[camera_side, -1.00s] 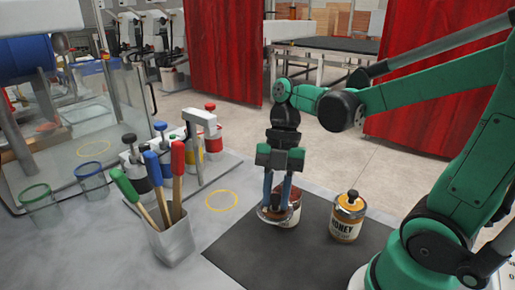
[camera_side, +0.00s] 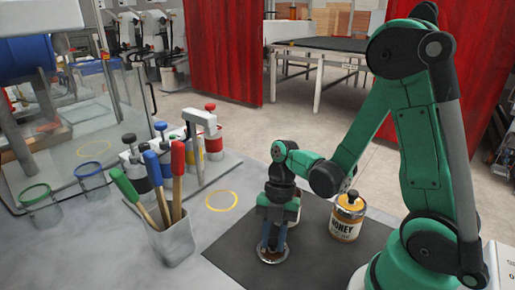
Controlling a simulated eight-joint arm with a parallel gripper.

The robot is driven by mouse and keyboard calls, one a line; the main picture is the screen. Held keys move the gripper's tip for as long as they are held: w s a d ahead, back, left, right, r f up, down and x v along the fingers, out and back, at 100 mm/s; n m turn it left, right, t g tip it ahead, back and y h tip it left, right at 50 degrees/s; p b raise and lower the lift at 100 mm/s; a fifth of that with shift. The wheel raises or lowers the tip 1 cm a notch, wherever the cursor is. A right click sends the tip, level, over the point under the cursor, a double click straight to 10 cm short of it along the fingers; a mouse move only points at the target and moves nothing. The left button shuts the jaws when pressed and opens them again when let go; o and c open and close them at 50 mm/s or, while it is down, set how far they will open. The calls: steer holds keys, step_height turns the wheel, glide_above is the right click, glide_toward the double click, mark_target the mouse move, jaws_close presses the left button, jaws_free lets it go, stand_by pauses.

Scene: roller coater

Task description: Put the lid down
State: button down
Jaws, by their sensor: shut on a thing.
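The round, silvery-rimmed lid (camera_side: 272,258) is at or just above the dark mat (camera_side: 230,252); I cannot tell if it touches. My gripper (camera_side: 272,244) points down and is shut on the lid from above. A jar (camera_side: 293,218) stands just behind my gripper and is mostly hidden by it.
A white holder (camera_side: 173,242) with red, blue and green handled tools stands left of the mat. A yellow ring (camera_side: 222,200) marks the grey table. Several colour-topped bottles (camera_side: 157,150) stand farther back. The mat's left part is bare.

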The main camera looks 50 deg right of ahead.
steer(key=shift+f, duration=0.1)
steer(key=shift+f, duration=0.15)
steer(key=c, duration=0.7)
jaws_free()
steer(key=shift+o, duration=0.2)
